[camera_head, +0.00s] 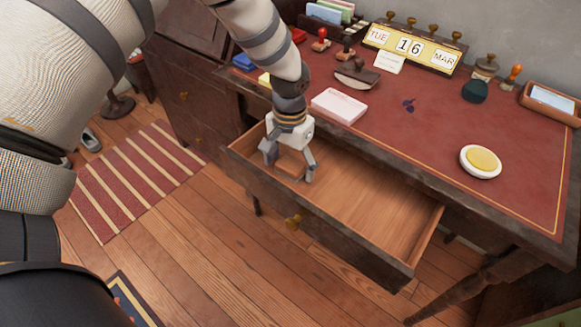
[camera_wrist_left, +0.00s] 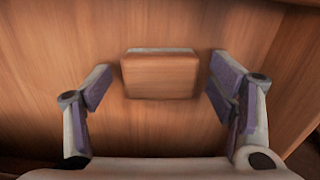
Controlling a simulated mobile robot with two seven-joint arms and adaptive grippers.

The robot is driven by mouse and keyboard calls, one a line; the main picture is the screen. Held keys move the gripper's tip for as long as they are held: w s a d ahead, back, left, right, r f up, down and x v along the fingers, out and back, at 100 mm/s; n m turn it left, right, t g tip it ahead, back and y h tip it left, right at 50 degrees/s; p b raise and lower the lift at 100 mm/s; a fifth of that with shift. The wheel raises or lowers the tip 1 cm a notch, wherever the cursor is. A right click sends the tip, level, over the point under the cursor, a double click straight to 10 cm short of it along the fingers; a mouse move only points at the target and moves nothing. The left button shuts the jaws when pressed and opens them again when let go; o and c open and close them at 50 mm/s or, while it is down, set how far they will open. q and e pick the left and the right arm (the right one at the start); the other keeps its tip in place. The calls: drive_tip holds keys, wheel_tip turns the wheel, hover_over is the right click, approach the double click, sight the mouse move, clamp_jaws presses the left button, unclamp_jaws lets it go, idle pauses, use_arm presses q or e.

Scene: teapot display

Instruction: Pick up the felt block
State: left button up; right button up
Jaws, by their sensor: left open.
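The felt block (camera_wrist_left: 159,76) is a small wooden block with a pale grey layer along its far edge. It lies in the open desk drawer, near the drawer's left end. My left gripper (camera_head: 289,172) reaches down into the drawer over the block, and the block (camera_head: 290,168) shows partly between its fingers in the head view. In the left wrist view my left gripper (camera_wrist_left: 158,92) is open, with one finger on each side of the block and a gap on both sides. My right gripper is in neither view.
The open drawer (camera_head: 370,205) is otherwise bare to the right. Its front wall and the desk edge border the gripper.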

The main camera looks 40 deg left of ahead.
use_arm(q)
drive_tip(key=c, duration=1.3)
drive_tip(key=shift+o, duration=0.2)
drive_tip(key=shift+r, duration=0.15)
